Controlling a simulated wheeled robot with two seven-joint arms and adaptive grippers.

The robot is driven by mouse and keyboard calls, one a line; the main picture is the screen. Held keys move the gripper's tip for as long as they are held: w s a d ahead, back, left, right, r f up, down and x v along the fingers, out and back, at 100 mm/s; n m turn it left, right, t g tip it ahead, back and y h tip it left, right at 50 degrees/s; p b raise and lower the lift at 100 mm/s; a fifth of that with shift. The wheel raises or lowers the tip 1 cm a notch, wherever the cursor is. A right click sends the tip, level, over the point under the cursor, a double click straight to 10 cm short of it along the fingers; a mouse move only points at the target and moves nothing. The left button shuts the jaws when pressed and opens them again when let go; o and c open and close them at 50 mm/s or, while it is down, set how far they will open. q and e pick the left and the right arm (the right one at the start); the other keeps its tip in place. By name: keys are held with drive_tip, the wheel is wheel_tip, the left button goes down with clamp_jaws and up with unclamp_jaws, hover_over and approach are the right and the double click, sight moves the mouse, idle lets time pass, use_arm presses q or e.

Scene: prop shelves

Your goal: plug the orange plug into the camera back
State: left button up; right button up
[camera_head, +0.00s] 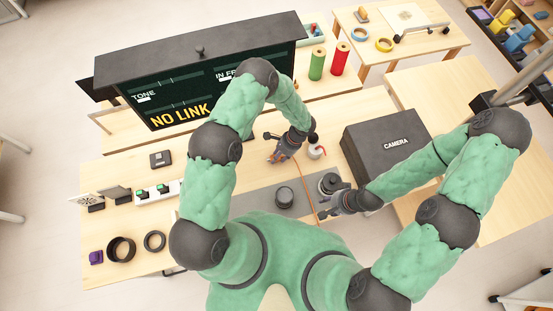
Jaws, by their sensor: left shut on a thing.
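The orange plug (274,158) is at the fingertips of my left gripper (278,153), which is shut on it above the table. An orange cable (305,186) runs from near this gripper down across the grey mat. My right gripper (336,196) is at a dark round piece with a grey top (328,183), perhaps part of the camera. I cannot tell whether its fingers are closed on it. A dark box labelled CAMERA (372,163) stands to the right of both grippers. No socket on a camera back can be made out.
A dark cylinder (284,196) stands on the grey mat (255,203). A small white item with a red part (316,152) is close right of my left gripper. A large NO LINK display (210,75) stands behind. A white power strip (158,192) and black rings (120,249) lie left.

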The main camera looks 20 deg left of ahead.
use_arm(q)
drive_tip(key=shift+r+p, duration=0.8)
drive_tip(key=shift+r, duration=1.3)
drive_tip(key=w+d+r, duration=0.2)
drive_tip(key=d+r, duration=0.2)
drive_tip(key=r, duration=0.1)
drive_tip(key=shift+w, duration=0.4)
